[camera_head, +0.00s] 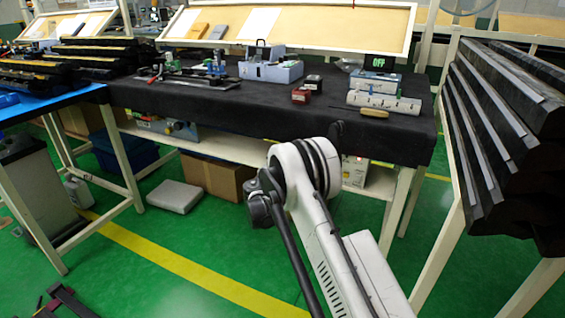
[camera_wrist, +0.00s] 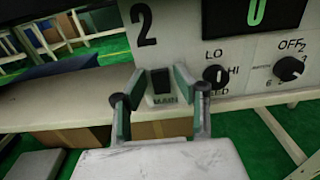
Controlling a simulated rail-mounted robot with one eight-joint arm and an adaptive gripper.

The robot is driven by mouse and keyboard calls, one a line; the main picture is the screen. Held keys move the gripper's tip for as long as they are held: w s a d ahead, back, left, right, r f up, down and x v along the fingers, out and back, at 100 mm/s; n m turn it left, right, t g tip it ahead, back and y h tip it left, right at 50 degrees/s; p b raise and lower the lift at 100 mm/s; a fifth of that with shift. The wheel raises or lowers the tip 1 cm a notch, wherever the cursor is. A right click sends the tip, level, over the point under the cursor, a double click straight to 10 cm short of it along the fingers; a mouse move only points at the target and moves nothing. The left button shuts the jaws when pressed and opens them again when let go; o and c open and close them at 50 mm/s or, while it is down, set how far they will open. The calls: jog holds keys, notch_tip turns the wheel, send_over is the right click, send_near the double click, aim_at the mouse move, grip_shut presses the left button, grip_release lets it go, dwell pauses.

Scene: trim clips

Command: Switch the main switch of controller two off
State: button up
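In the wrist view, the pale front panel of controller two (camera_wrist: 225,50) carries a large black 2. Its main switch (camera_wrist: 160,80) is a black rocker in a light frame above a partly legible MAIN label. I cannot tell which way the rocker is set. My gripper (camera_wrist: 158,68) is open, with one finger on each side of the switch and nothing held. Contact with the panel cannot be told. In the head view, my pale arm reaches up to the front edge of the dark bench, and my fingers cannot be made out.
In the wrist view, a green lit display (camera_wrist: 258,12), a LO/HI knob (camera_wrist: 216,77) and an OFF dial (camera_wrist: 289,68) sit right of the switch. In the head view, small red boxes (camera_head: 301,96), a wooden-handled tool (camera_head: 373,113) and a right-hand rack (camera_head: 500,125) show.

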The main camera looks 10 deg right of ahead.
grip_shut()
jog(key=shift+f, duration=0.1)
jog(key=shift+f+t+h+b, duration=0.15)
jog(key=shift+t+h+b, duration=0.35)
jog(key=shift+t+b, duration=0.25)
jog(key=shift+f+t+h+b, duration=0.15)
jog(key=shift+t+h+b, duration=0.45)
jog(key=shift+b, duration=0.25)
jog(key=shift+s, duration=0.1)
